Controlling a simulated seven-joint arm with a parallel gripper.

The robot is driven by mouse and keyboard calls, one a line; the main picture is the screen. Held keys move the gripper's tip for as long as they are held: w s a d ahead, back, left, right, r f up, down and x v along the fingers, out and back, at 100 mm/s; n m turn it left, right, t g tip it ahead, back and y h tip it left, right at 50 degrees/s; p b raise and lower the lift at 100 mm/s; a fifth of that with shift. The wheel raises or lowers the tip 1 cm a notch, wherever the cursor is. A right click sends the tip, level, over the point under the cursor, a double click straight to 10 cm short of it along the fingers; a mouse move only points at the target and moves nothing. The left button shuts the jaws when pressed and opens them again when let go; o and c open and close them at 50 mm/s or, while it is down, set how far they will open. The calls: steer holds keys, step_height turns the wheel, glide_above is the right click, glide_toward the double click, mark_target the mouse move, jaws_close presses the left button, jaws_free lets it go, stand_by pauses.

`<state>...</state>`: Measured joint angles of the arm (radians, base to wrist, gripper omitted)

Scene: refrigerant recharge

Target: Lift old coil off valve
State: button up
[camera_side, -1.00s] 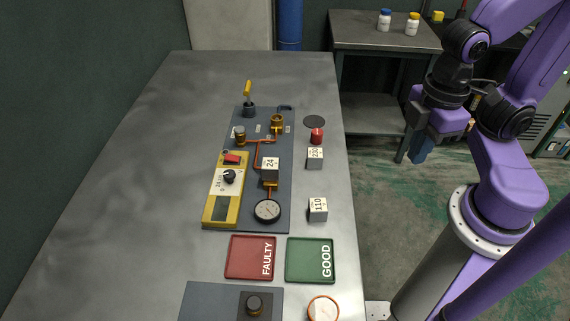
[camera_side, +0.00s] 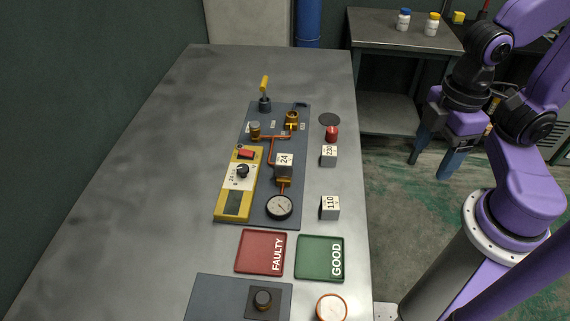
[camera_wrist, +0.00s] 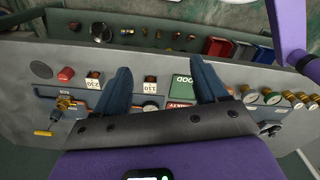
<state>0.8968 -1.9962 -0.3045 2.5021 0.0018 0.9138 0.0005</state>
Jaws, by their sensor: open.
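The coil marked 24 (camera_side: 284,164) is a pale block seated on the copper-piped valve of the dark panel (camera_side: 262,205), above the round gauge (camera_side: 279,207). I cannot make it out in the wrist view. My gripper (camera_side: 432,160) is open and empty, off the table's right side and well away from the coil. In the wrist view its two blue fingers (camera_wrist: 161,85) stand wide apart with nothing held. The red FAULTY tray (camera_side: 258,252) and the green GOOD tray (camera_side: 320,259) lie empty in front of the panel.
Blocks marked 230 (camera_side: 328,156) and 110 (camera_side: 329,207) stand right of the panel. A red-topped part (camera_side: 332,134) is behind them. The table's left side is clear.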

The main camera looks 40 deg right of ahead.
step_height(320, 180, up, 2)
steer(key=r+m, duration=0.1)
steer(key=m, duration=2.1)
glide_above(284, 159)
steer(key=f, duration=1.1)
steer(key=shift+s+a+f, duration=0.15)
steer(key=shift+s+f, duration=0.05)
steer(key=shift+s, duration=0.1)
steer(key=shift+w+f, duration=0.15)
steer(key=shift+f, duration=1.45)
steer(key=shift+w+f, duration=0.1)
steer(key=shift+f, duration=1.5)
steer(key=c, duration=1)
